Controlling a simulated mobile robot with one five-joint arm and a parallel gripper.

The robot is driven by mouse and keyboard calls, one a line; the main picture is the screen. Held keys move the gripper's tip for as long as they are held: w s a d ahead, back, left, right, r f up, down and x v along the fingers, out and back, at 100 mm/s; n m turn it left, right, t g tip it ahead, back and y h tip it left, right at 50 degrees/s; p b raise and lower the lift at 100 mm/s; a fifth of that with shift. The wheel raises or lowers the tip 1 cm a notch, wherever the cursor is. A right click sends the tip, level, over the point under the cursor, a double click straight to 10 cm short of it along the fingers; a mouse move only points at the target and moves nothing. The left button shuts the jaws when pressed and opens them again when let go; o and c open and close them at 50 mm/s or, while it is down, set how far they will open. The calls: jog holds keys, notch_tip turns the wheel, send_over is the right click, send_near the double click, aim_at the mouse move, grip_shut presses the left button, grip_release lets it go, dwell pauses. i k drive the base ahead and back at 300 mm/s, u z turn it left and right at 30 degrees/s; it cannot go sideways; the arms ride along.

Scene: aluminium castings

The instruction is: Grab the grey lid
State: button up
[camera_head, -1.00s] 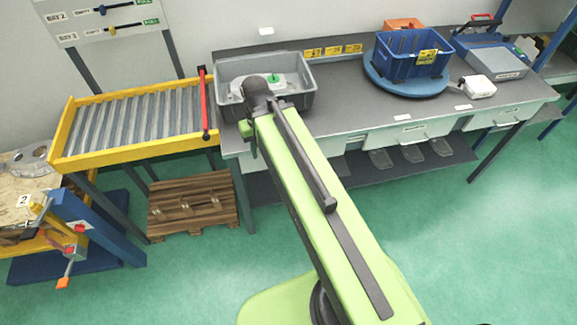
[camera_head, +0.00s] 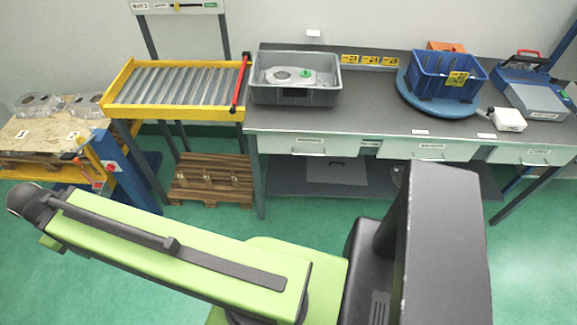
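I cannot tell for certain which thing is the grey lid. A flat grey metal casting (camera_head: 277,74) with a round opening and a green knob (camera_head: 306,74) lies in the grey bin (camera_head: 295,96) on the workbench. Other grey castings (camera_head: 38,104) lie on the wooden top at the far left. A flat grey box-like piece (camera_head: 538,101) lies at the bench's right end, by a blue case. My arm reaches across the lower left, its dark end joint over the floor, away from the bench. My gripper's fingers do not show.
A yellow roller conveyor (camera_head: 172,112) with a red bar (camera_head: 240,82) adjoins the bench's left end. A blue crate (camera_head: 428,86) sits on a blue round base (camera_head: 407,96). The bench (camera_head: 365,115) is clear between bin and crate.

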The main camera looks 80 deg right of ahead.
aim_at(352, 171)
jog(key=u, duration=0.25)
jog(key=k, duration=1.65)
jog(key=z, duration=1.2)
jog(key=i, duration=1)
jog(key=u, duration=0.15)
